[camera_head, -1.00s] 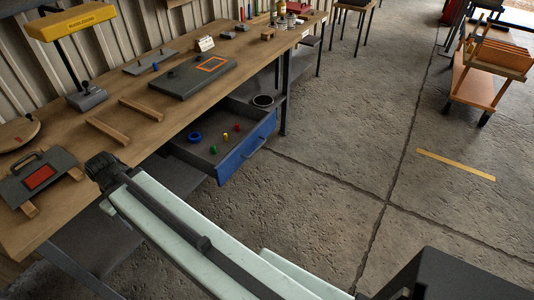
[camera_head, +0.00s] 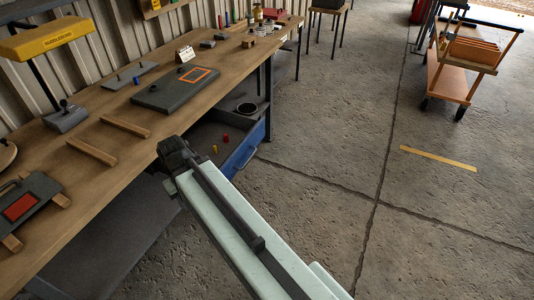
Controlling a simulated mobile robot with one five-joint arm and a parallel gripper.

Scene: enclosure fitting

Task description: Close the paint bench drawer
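The paint bench drawer (camera_head: 251,146) has a blue front with a pale handle and stands pulled out under the wooden bench (camera_head: 153,152). Inside it I see a dark round cup (camera_head: 246,108), a red peg (camera_head: 226,138) and a yellow peg (camera_head: 215,149). My arm crosses in front of the drawer's near part and hides it. The dark end of my arm (camera_head: 175,152) is at the bench's front edge, left of the drawer in the picture. My gripper's fingers cannot be made out, and I cannot tell whether it touches anything.
On the bench are a grey panel with an orange square (camera_head: 175,89), wooden strips (camera_head: 92,152), a dark plate with a red patch (camera_head: 22,206) and a yellow lamp (camera_head: 45,38). An orange cart (camera_head: 447,80) stands at the upper right. The concrete floor right of the bench is clear.

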